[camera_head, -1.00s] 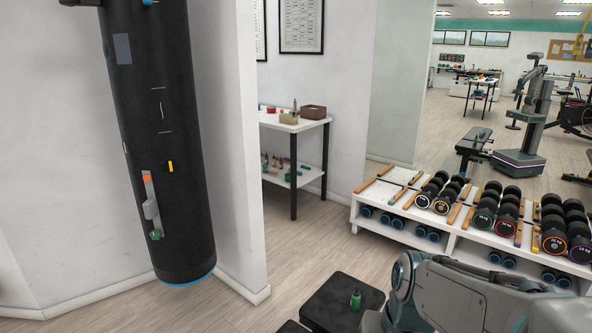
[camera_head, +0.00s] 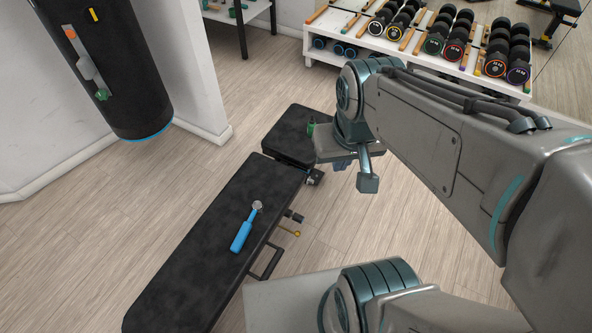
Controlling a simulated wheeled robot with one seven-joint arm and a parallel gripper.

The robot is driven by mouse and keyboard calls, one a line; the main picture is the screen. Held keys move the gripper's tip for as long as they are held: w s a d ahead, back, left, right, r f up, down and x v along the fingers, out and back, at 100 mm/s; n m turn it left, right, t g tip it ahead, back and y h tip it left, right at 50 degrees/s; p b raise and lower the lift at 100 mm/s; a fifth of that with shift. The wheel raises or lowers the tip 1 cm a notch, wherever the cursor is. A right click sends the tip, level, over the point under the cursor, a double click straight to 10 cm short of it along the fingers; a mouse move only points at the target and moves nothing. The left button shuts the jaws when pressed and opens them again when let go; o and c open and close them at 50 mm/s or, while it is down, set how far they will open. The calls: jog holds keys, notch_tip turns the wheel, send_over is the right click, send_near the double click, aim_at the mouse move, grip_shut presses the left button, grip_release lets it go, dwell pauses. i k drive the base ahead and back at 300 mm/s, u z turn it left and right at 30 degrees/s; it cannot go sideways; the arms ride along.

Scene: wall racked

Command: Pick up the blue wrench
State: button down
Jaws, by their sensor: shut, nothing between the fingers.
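The blue wrench (camera_head: 241,235) lies flat on the long black pad of a bench (camera_head: 187,270). Its blue handle points toward the lower left and its silver head is at the upper right, close to the pad's right edge. My gripper (camera_head: 368,183) is up and to the right of the wrench, clearly apart from it, near the bench's far end. It is shut and empty. My arm comes in from the right and hides part of the floor and rack. Nothing covers the wrench.
A black punching bag (camera_head: 125,60) hangs at upper left. A white dumbbell rack (camera_head: 425,67) stands at the back. A bracket (camera_head: 266,262) juts from the bench's right side. Floor left of the bench is clear.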

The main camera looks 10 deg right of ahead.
aim_at(258, 207)
jog(key=k, duration=1.3)
jog(key=z, duration=0.45)
jog(key=i, duration=1.6)
jog(key=u, duration=0.6)
